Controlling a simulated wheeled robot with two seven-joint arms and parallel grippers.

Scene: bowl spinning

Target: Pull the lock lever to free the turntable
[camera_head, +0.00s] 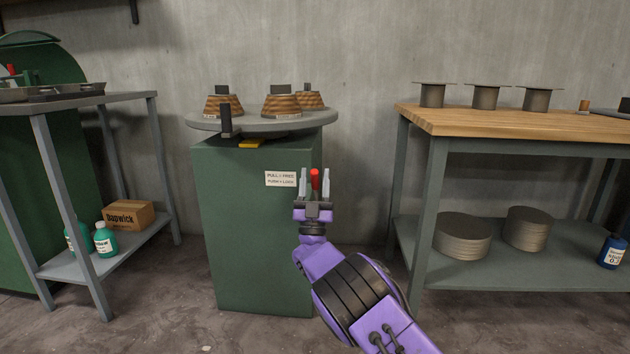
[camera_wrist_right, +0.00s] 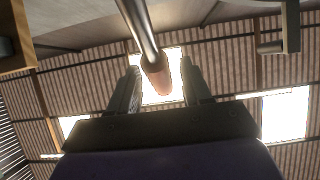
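The lock lever's red knob (camera_head: 315,179) shows at the right side of the green turntable cabinet (camera_head: 250,240), beside a white "PULL = FREE, PUSH = LOCK" label (camera_head: 281,179). My right gripper (camera_head: 315,170) is open, one finger on each side of the knob. In the right wrist view the lever's metal rod (camera_wrist_right: 137,25) reaches down to the reddish knob (camera_wrist_right: 158,80) between the open fingers, with gaps on both sides. The round grey turntable (camera_head: 262,125) sits on top of the cabinet and carries segmented wooden bowls (camera_head: 282,105). My left gripper is not in view.
A wood-topped workbench (camera_head: 530,122) with dark metal pieces stands right of the cabinet, a lower shelf beneath it. A grey metal table (camera_head: 60,102) stands at left, with a cardboard box (camera_head: 129,215) on its shelf. A dark upright post (camera_head: 225,121) stands at the turntable's front edge.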

